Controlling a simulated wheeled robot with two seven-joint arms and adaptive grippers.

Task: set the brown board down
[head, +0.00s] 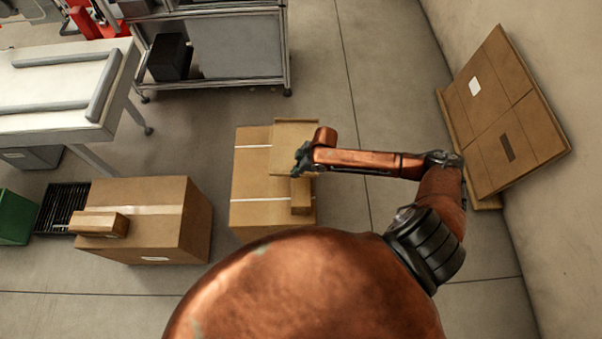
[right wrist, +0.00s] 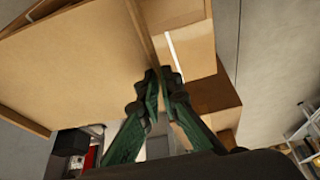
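The brown board (head: 294,133) is a thin tan panel above the middle cardboard box in the head view. It fills the upper left of the right wrist view (right wrist: 80,62), its thin edge running down to the fingertips. My right gripper (head: 302,158) reaches in from the right at the board's right side. In the right wrist view its green fingers (right wrist: 162,82) are closed on the board's edge, one on each side. Whether the board touches the box below is hard to tell. My left gripper is not in view.
The middle cardboard box (head: 249,180) stands on the floor with a small box (head: 301,196) at its right. Another carton (head: 170,235) stands left with a small box (head: 100,223) on it. A metal cart (head: 240,50) is behind. Flat cardboard (head: 500,120) leans on the right wall.

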